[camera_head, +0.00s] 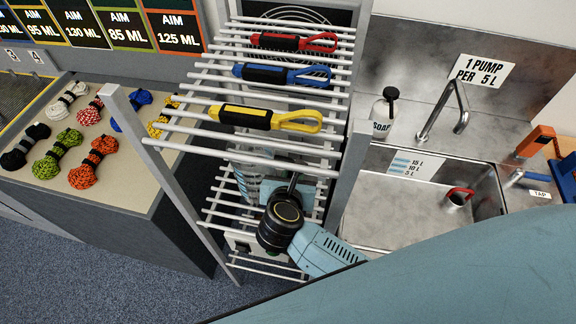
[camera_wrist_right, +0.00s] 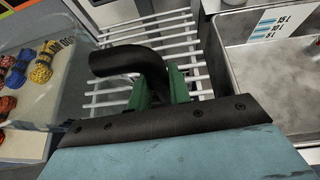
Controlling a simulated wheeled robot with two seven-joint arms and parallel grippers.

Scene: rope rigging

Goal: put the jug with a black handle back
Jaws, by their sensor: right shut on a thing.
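My right gripper (camera_wrist_right: 163,88) shows green fingers in the right wrist view, shut on a thick, curved black handle (camera_wrist_right: 122,62). In the head view my right arm reaches in at the lower middle, in front of the rack's lower shelf. A dark, thin part (camera_head: 293,184) rises just beyond the wrist, and the fingers are hidden there. Clear, see-through shapes (camera_head: 250,170) show behind the upper bars; I cannot tell whether they are the held jug. My left gripper is not in view.
A soap bottle (camera_head: 383,112) stands by the tap. Rope coils (camera_head: 85,172) lie on the left counter.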

